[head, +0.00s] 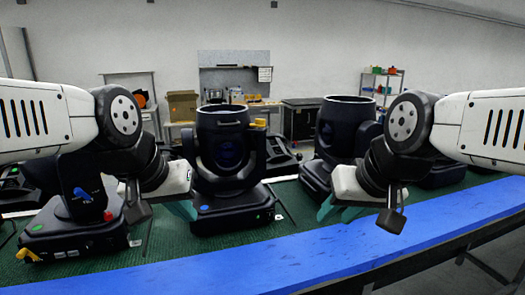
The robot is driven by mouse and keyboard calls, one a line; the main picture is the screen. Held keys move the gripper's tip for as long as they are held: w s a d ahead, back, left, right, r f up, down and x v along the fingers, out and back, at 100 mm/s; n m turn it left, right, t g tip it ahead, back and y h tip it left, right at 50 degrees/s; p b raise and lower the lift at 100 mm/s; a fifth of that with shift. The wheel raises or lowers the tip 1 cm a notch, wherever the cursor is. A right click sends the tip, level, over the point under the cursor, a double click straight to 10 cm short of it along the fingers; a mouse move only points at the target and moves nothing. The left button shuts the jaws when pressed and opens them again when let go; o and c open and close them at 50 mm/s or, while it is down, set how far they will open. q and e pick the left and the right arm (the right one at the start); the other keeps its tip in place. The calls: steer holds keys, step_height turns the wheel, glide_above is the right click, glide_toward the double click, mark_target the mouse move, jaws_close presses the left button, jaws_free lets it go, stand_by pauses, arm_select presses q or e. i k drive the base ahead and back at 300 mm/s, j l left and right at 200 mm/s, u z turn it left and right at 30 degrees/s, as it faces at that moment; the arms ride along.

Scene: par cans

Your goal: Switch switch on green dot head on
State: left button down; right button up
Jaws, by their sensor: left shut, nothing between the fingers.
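A dark moving-head light (222,150) stands upright in the middle on the green table surface, with a small green dot on the front of its base and a yellow part at its upper right. Another light's base (75,238) at the left also shows a green dot, plus a red button and a yellow part; my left arm hides its upper part. The switch is too small to make out. My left gripper (183,209) is shut and empty, just left of the middle light's base. My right gripper (335,211) is in front of the right light; its finger gap is unclear.
A dark light (329,140) stands right of the middle, partly behind my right arm. A blue strip (280,262) runs along the table's front edge and is clear. Shelves (382,85) and workbenches stand far behind.

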mark_target(110, 242)
steer(key=u, duration=1.55)
